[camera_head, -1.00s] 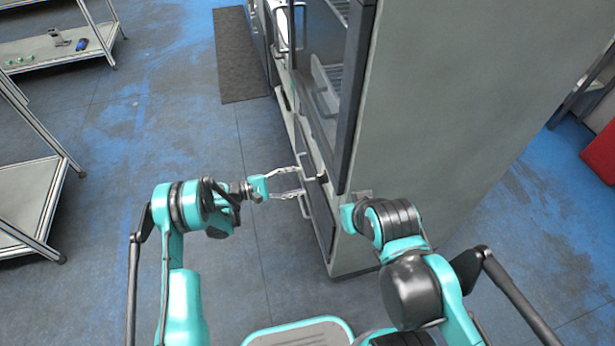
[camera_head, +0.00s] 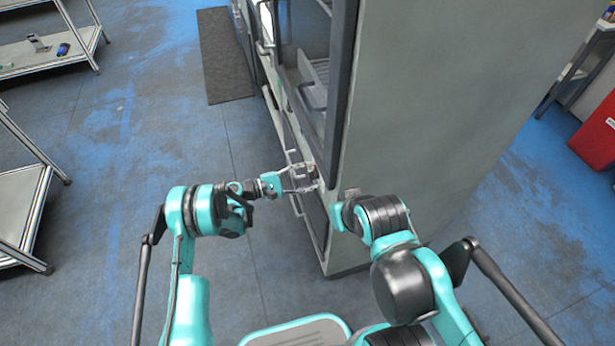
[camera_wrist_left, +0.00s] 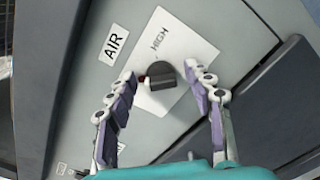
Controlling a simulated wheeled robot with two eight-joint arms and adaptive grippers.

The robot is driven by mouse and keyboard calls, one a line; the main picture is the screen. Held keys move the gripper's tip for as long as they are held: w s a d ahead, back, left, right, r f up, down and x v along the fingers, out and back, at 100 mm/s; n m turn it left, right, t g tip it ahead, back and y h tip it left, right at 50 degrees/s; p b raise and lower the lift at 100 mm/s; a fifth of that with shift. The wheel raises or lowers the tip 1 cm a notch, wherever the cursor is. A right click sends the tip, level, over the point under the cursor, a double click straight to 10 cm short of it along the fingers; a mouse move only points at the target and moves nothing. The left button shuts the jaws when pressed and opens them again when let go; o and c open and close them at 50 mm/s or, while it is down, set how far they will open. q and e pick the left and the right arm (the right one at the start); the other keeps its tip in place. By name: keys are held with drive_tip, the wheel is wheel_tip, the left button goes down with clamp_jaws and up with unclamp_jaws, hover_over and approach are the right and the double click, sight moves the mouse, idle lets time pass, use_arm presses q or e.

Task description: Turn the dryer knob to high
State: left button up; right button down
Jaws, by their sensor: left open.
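The dryer knob (camera_wrist_left: 161,76) is black and sits on a white plate (camera_wrist_left: 195,38) marked HIGH, on the grey dryer panel. A red mark shows at its left edge. My left gripper (camera_wrist_left: 157,88) is open, with one finger on each side of the knob in the left wrist view. Whether a finger touches it I cannot tell. In the head view my left gripper (camera_head: 303,178) is at the front of the tall grey unit (camera_head: 440,110), and the knob cannot be made out. My right gripper (camera_head: 343,208) is by the unit's near front corner, mostly hidden by its own arm.
An AIR label (camera_wrist_left: 114,43) is left of the knob plate. A dark panel (camera_wrist_left: 270,110) lies to the right in the wrist view. Metal shelves (camera_head: 22,205) stand at the left. A dark mat (camera_head: 226,60) lies on the floor, which is otherwise clear between shelves and unit.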

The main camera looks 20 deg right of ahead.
use_arm(q)
drive_tip(key=c, duration=1.1)
drive_tip(key=shift+c, duration=0.2)
drive_tip(key=shift+m, duration=0.4)
drive_tip(key=shift+f+m, duration=0.15)
drive_tip(key=shift+m, duration=2.7)
drive_tip(key=shift+f+m, duration=0.15)
drive_tip(key=shift+m, duration=2.75)
drive_tip(key=shift+f+m, duration=0.15)
drive_tip(key=shift+m, duration=2.7)
